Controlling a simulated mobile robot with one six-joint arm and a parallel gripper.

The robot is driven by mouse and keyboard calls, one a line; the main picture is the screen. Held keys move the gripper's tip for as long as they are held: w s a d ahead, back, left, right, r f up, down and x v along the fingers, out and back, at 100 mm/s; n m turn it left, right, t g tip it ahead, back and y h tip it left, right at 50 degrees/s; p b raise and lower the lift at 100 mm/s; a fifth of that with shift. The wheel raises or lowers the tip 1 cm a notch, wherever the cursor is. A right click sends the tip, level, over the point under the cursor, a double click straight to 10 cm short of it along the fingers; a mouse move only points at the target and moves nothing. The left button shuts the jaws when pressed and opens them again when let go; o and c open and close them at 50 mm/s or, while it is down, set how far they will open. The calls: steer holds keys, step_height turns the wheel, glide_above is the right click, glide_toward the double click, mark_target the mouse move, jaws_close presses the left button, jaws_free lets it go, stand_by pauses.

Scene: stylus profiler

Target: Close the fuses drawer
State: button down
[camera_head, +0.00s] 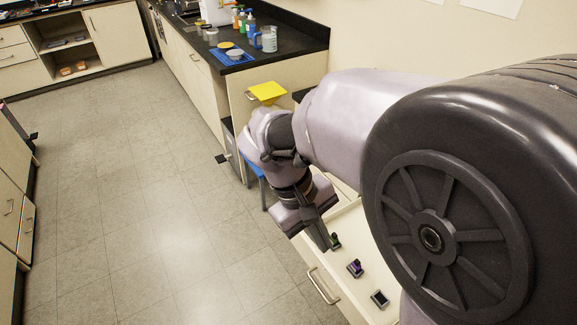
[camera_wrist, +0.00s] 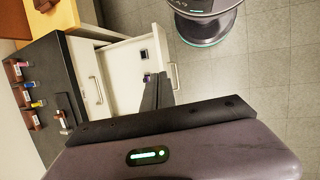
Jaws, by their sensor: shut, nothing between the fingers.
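The open drawer (camera_head: 343,225) sticks out at the lower right of the head view, with a metal handle (camera_head: 322,286) on its front. A green item (camera_head: 335,241), a purple item (camera_head: 355,268) and a dark item (camera_head: 380,299) lie spaced out inside it.
A shut drawer (camera_wrist: 92,92) with a handle is beside the open one. Several small holders stand on a dark top (camera_wrist: 52,75). A black counter (camera_head: 285,45) with bottles and a blue tray (camera_head: 232,57) lies beyond.

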steer(key=w+a+f+n+t+h+b, duration=0.1)
steer(key=w+a+f+n+h, duration=0.3)
steer(key=f, duration=0.5)
steer(key=w+a+f+n+t+h+b, duration=0.1)
steer(key=a+f+n+h, duration=0.35)
steer(key=f, duration=0.45)
steer(key=n+t+h+b, duration=0.2)
steer(key=n+t+h, duration=0.1)
steer(key=n+t, duration=0.55)
glide_toward(319, 265)
steer(key=shift+n, duration=0.4)
steer(key=x, duration=0.6)
steer(key=shift+w+d+r, duration=0.15)
steer(key=shift+d+r, duration=0.05)
steer(key=shift+d, duration=0.2)
steer(key=shift+d, duration=0.1)
